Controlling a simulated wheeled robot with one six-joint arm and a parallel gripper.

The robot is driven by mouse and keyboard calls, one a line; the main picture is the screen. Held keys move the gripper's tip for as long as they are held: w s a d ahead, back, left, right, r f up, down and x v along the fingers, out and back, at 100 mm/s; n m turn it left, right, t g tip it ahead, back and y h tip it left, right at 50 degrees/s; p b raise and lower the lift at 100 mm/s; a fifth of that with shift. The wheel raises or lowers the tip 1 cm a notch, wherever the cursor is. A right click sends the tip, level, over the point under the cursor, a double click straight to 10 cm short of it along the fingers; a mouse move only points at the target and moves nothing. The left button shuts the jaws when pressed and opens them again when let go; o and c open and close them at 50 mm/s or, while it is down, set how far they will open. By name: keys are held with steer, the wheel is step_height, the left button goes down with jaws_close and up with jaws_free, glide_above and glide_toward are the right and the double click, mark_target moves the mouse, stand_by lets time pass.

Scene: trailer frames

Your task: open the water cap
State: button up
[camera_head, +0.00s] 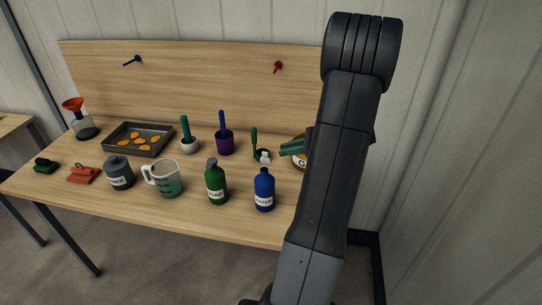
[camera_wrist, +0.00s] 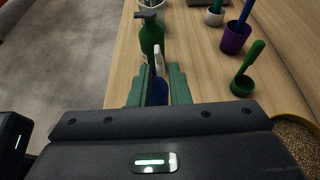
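The blue water bottle (camera_head: 264,190), with a white label, stands upright near the front edge of the table. My gripper (camera_head: 291,148) has green fingers and appears above and right of the bottle in the head view, partly hidden by my arm. In the wrist view, the fingers of my gripper (camera_wrist: 159,85) are apart. A blue part of the bottle (camera_wrist: 159,92) shows in the gap between them. I cannot tell whether they touch it. A small white piece (camera_wrist: 159,60) shows just beyond; its identity is unclear.
A green bottle (camera_head: 215,184) stands left of the water bottle. A measuring jug (camera_head: 168,180), grey container (camera_head: 119,174) and baking tray (camera_head: 164,139) are further left. A green scoop (camera_head: 254,142) and purple cup (camera_head: 225,145) stand behind. A round container (camera_wrist: 294,135) is beside my gripper.

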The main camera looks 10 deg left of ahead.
mark_target(263, 152)
steer(key=v, duration=0.4)
steer(key=shift+d, duration=0.1)
steer(key=p+x, duration=0.2)
steer(key=x, duration=1)
steer(key=shift+a+p, duration=0.3)
steer(key=shift+a+f, duration=0.35)
steer(key=shift+a, duration=0.2)
